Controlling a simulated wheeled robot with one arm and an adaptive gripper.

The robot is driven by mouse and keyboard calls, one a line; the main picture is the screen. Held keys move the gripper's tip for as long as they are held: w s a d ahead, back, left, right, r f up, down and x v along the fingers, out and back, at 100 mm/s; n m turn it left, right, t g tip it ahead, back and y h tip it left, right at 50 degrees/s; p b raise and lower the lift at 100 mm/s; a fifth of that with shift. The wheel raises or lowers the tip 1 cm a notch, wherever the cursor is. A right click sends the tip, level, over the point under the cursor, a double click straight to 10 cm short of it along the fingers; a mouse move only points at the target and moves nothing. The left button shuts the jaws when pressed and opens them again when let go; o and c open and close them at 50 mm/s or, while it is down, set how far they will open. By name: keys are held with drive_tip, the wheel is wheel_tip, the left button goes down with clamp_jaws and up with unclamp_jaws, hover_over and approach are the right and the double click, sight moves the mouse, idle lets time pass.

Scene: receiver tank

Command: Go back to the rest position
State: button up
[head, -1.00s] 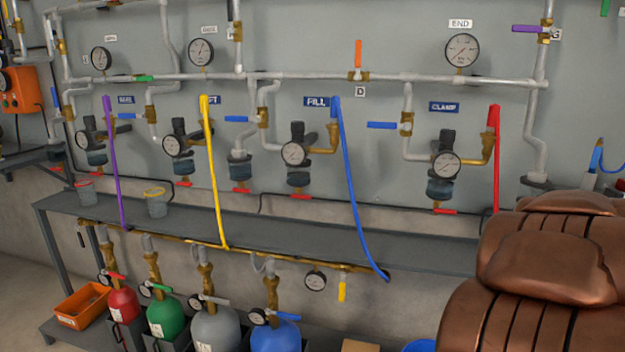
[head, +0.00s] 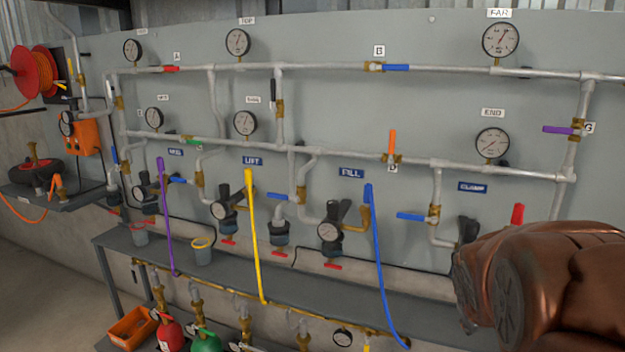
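My arm shows as large copper-coloured links at the lower right of the head view, in front of the right end of the pipe panel (head: 330,105). My gripper is not in the picture, so I cannot see its fingers or whether it holds anything.
A grey shelf (head: 330,285) runs below the panel, with two small buckets on it. Yellow (head: 254,235) and blue (head: 378,260) hoses hang across its front. A red hose reel (head: 35,72) is at the left. Bare floor shows at the lower left.

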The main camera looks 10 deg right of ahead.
drive_tip(key=s+a+r+g+y+p, duration=0.2)
drive_tip(key=s+a+p, duration=0.4)
drive_tip(key=s+a, duration=0.3)
drive_tip(key=s+a+r+g+y+p, duration=0.3)
drive_tip(key=s+a+r+p, duration=0.3)
drive_tip(key=a, duration=0.8)
drive_tip(key=s+g+p, duration=0.1)
drive_tip(key=s, duration=0.2)
drive_tip(key=shift+s+a+r+g+y, duration=0.2)
drive_tip(key=shift+r+g+y, duration=0.1)
drive_tip(key=shift+r, duration=0.1)
